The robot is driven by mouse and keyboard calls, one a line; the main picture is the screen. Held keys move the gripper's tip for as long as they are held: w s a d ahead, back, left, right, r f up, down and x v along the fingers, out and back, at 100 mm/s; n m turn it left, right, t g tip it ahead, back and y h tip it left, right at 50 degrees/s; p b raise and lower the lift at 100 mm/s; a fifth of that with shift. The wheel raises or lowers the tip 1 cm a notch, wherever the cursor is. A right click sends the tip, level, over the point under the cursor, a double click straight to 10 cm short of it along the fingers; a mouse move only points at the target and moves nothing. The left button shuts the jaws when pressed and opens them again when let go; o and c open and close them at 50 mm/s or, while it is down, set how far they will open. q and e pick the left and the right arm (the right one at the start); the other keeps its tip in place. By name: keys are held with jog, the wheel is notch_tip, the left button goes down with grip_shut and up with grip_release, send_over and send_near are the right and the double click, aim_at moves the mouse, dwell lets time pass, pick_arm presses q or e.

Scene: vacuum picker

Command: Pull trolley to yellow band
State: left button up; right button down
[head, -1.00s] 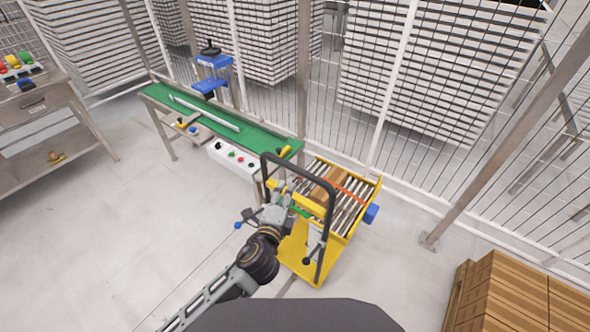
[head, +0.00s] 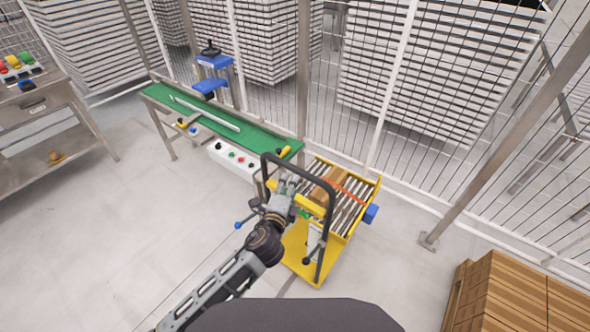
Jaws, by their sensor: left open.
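The yellow trolley (head: 299,262) stands in the middle, with a roller top (head: 345,209) and a dark upright handle frame (head: 328,228) on its near side. A brown box (head: 323,187) lies on the rollers, with an orange strip beside it. My left gripper (head: 288,184) is open at the left part of the handle frame, near its top bar. I cannot tell whether it touches the frame. My right gripper is out of view. No yellow band shows clearly on the floor.
A green conveyor (head: 215,121) with a white button box (head: 230,158) stands close behind the trolley to the left. A mesh fence (head: 440,110) runs behind. The left floor is clear.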

aim_at(294, 172)
pick_arm(q)
jog(key=shift+p+x, duration=0.45)
jog(key=shift+x, duration=4.25)
grip_shut()
